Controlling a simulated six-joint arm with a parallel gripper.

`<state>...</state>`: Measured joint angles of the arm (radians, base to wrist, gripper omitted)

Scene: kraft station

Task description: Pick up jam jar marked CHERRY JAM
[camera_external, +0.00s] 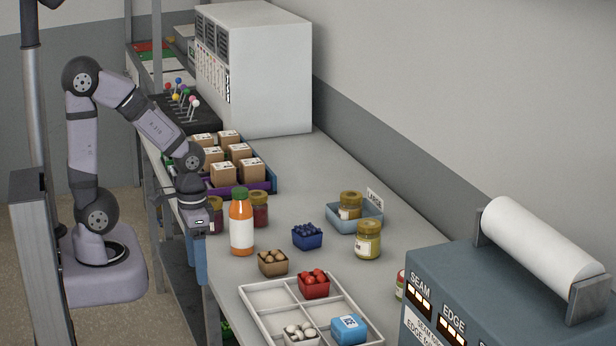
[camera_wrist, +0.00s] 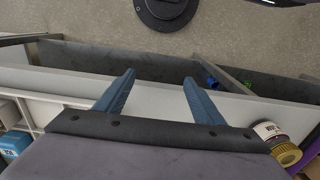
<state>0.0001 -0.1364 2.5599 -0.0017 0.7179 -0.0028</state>
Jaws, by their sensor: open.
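Two dark red jars with gold lids stand on the counter in the external view. One jar (camera_external: 216,216) is beside my wrist and partly hidden; the other jar (camera_external: 260,210) is behind the orange bottle. Their labels are too small to read, so I cannot tell which is marked CHERRY JAM. My gripper (camera_external: 200,262) points down at the counter's left edge. In the wrist view my gripper (camera_wrist: 160,77) has its blue fingers apart with nothing between them, over the counter edge.
An orange bottle (camera_external: 241,225) stands close right of my gripper. A yellowish jar (camera_external: 368,242) stands near a blue bin (camera_external: 345,223) holding another. A divided white tray (camera_external: 268,299), small punnets and a purple crate (camera_external: 262,188) of boxes occupy the counter.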

